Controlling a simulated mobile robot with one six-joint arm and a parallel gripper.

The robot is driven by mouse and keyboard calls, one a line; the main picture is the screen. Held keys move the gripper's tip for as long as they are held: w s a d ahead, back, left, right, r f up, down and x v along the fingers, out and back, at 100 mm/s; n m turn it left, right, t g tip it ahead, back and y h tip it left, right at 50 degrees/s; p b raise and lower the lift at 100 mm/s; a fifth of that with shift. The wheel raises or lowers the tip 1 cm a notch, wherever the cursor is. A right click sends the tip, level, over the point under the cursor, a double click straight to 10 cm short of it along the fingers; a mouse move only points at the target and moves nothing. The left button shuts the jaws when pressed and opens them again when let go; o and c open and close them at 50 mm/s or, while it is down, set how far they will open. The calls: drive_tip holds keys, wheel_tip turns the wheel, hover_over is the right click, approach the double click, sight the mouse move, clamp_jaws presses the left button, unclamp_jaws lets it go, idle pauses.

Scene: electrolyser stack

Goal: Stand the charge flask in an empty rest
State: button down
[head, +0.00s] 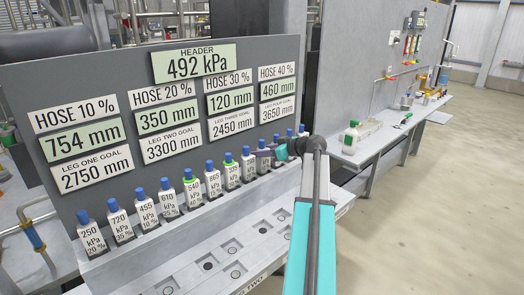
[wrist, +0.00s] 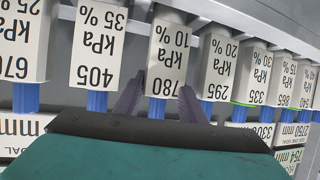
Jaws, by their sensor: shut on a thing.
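A row of white charge flasks with blue caps stands along the ledge below the panel. My gripper (head: 281,153) is at the far right part of this row in the head view. In the wrist view, where labels appear upside down, my gripper (wrist: 161,84) has its two dark fingers either side of the flask marked 780 kPa 10 % (wrist: 168,45), and is shut on it. The flask is in line with its neighbours, 405 kPa 35 % (wrist: 98,45) and 295 kPa 20 % (wrist: 215,65).
The grey panel (head: 130,80) with readouts rises close behind the flasks. Neighbouring flasks stand close on both sides of my fingers. A side bench (head: 372,150) at the right holds a green-capped bottle (head: 352,137) and tools. The floor at the right is clear.

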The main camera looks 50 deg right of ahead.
drive_tip(key=shift+f, duration=0.1)
idle(0.3)
drive_tip(key=c, duration=1.2)
unclamp_jaws()
drive_tip(key=shift+o, duration=0.2)
drive_tip(key=b+v, duration=0.3)
drive_tip(key=v, duration=0.9)
drive_tip(key=shift+s, duration=0.1)
